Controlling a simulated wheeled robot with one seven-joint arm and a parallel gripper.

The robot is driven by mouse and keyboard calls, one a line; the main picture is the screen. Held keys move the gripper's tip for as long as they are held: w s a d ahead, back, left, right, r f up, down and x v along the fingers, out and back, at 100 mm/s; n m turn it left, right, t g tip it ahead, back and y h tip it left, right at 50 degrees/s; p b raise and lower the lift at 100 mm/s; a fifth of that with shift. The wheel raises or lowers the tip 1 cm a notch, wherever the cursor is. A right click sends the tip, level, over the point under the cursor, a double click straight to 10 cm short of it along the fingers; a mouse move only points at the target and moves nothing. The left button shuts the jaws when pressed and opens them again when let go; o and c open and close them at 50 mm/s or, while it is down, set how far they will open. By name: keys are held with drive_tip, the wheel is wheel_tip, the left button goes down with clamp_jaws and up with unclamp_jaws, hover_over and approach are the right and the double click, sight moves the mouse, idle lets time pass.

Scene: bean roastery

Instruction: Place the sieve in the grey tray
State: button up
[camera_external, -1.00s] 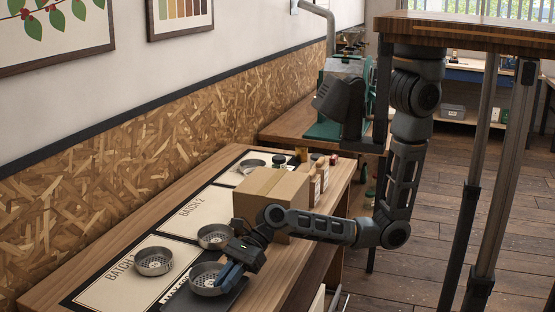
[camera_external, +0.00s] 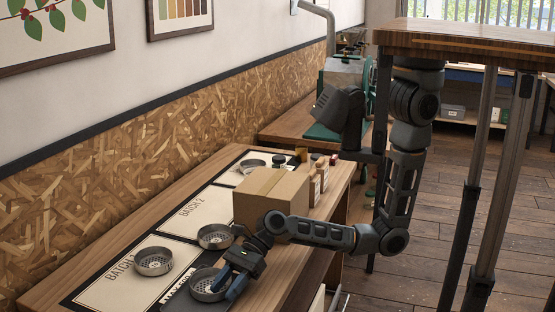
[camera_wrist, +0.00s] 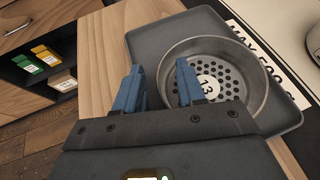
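The sieve (camera_external: 206,292), a round metal pan with a perforated bottom and a round label, sits in the grey tray (camera_external: 180,303). In the wrist view the sieve (camera_wrist: 262,92) lies within the dark grey tray (camera_wrist: 146,44), towards its right side. My gripper (camera_external: 236,290) is open at the sieve's near rim. In the wrist view my gripper (camera_wrist: 160,85) has its blue fingers apart, the right one over the sieve's inside and the left one outside the rim. I see nothing pinched between them.
Two similar sieves (camera_external: 154,262) (camera_external: 214,237) stand on or beside the BATCH mats, and another (camera_external: 252,166) farther back. A MAX label (camera_wrist: 262,60) borders the tray.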

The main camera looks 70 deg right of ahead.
drive_tip(key=shift+r, duration=0.15)
drive_tip(key=v, duration=0.5)
drive_tip(key=shift+d+r, duration=0.15)
drive_tip(key=shift+d, duration=0.05)
wheel_tip(320, 180, up, 7)
drive_tip(key=shift+a+p, duration=0.2)
drive_tip(key=shift+p, duration=0.15)
